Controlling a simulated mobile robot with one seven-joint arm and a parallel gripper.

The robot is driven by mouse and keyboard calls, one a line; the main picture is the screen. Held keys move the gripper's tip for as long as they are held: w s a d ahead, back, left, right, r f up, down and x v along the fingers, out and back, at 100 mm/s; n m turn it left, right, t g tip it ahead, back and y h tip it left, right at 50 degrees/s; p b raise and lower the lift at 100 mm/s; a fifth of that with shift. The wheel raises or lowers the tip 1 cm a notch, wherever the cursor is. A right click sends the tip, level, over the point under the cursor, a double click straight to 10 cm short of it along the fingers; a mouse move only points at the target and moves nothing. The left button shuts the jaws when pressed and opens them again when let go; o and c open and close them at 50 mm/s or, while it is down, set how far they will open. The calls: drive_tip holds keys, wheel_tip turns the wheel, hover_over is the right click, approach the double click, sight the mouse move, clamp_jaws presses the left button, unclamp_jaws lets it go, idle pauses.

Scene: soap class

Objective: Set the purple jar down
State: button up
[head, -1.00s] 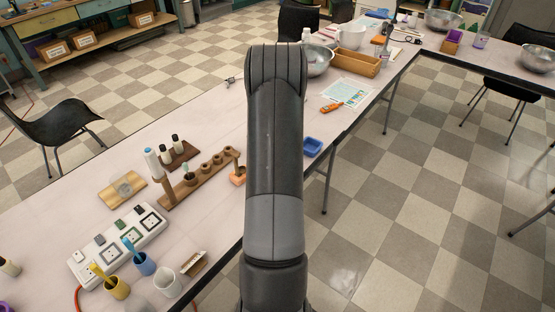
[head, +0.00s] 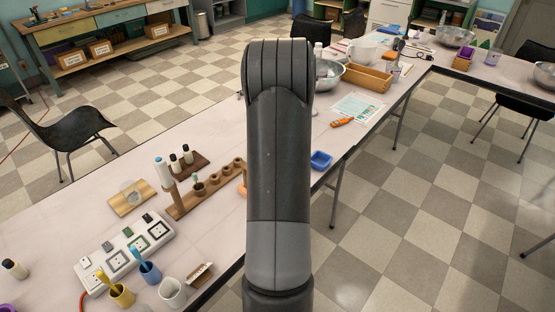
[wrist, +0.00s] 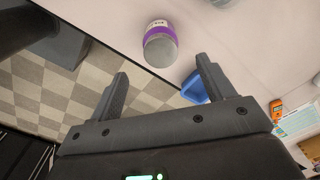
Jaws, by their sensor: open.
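The purple jar (wrist: 160,44), with a purple label band and a grey end facing the camera, is on the pale table near its edge in the wrist view. It sits just beyond and between my fingertips. My gripper (wrist: 162,72) is open and empty, with a finger on each side and a visible gap to the jar. In the head view my arm blocks the jar and my gripper.
A blue tray (head: 321,160) lies near the table edge; it also shows behind my right finger in the wrist view (wrist: 194,88). An orange tool (head: 342,122) and a printed sheet (head: 358,107) lie farther along. A wooden rack (head: 205,187) stands left of my arm.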

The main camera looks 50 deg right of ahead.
drive_tip(key=shift+w+a+r, duration=0.2)
drive_tip(key=shift+a+r, duration=0.05)
drive_tip(key=shift+r, duration=0.15)
drive_tip(key=w+a+r+n+t, duration=0.1)
drive_tip(key=a+r+n, duration=0.4)
drive_tip(key=a, duration=0.4)
drive_tip(key=w+a+r+n+t+h, duration=0.1)
drive_tip(key=a+r+n, duration=0.2)
drive_tip(key=a+r, duration=0.4)
drive_tip(key=w+a+r+n, duration=0.1)
drive_tip(key=a+r+n, duration=0.35)
drive_tip(key=a, duration=0.55)
drive_tip(key=s+a+r+n+t, duration=0.1)
drive_tip(key=s+a+r+n, duration=0.1)
drive_tip(key=s+a+n, duration=0.4)
drive_tip(key=s+a+r+n+t+y, duration=0.1)
drive_tip(key=s+a+n, duration=0.6)
drive_tip(key=a, duration=0.8)
drive_tip(key=s+t, duration=0.1)
drive_tip(key=s, duration=0.1)
drive_tip(key=shift+s+r+t, duration=0.3)
drive_tip(key=shift+r, duration=0.05)
drive_tip(key=shift+a, duration=0.1)
